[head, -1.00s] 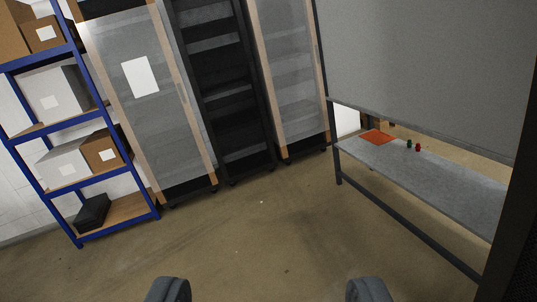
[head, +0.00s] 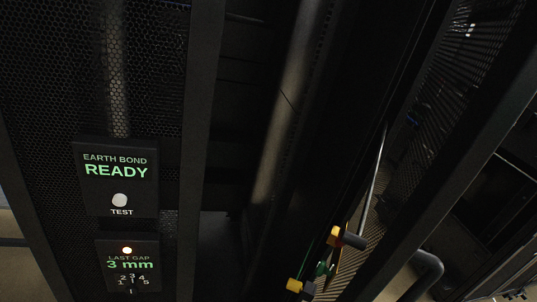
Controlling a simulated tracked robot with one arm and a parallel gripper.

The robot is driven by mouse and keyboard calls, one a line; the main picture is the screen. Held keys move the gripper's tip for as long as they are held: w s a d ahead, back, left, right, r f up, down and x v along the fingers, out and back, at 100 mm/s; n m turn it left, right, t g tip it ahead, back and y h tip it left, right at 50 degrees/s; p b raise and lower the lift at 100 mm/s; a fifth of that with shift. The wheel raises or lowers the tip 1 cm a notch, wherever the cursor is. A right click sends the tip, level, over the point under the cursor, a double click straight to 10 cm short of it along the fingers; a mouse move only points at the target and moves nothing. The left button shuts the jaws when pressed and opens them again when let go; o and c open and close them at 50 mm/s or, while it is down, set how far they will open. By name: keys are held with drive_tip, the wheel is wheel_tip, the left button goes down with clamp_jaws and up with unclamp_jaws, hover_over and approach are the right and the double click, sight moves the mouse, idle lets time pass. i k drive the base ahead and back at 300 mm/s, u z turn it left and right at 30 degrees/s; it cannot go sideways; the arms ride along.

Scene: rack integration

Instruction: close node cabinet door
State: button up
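Dark cabinet parts fill the head view. A black perforated panel (head: 60,60) stands at the left beside a dark upright frame post (head: 202,120). Right of the post is a dark interior space (head: 255,120). A second perforated panel (head: 460,75) runs at a slant at the upper right, along a dark slanted beam (head: 465,135). I cannot tell which panel is the node cabinet door, or how far it stands open. A grey bent bar (head: 432,265) shows at the lower right; what it belongs to is unclear.
An "EARTH BOND READY" box (head: 117,180) with a white test button is on the left panel. Below it is a "LAST GAP 3 mm" box (head: 128,263) with a lit lamp. Yellow and green small parts (head: 320,268) are at lower centre. Floor shows at far lower left.

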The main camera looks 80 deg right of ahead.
sight(509, 85)
drive_tip(key=z, duration=0.6)
drive_tip(key=k, duration=0.8)
drive_tip(key=z, duration=0.9)
drive_tip(key=k, duration=0.45)
drive_tip(key=z, duration=0.15)
drive_tip(key=i, duration=0.6)
drive_tip(key=z, duration=0.4)
drive_tip(key=k, duration=0.75)
drive_tip(key=u, duration=0.5)
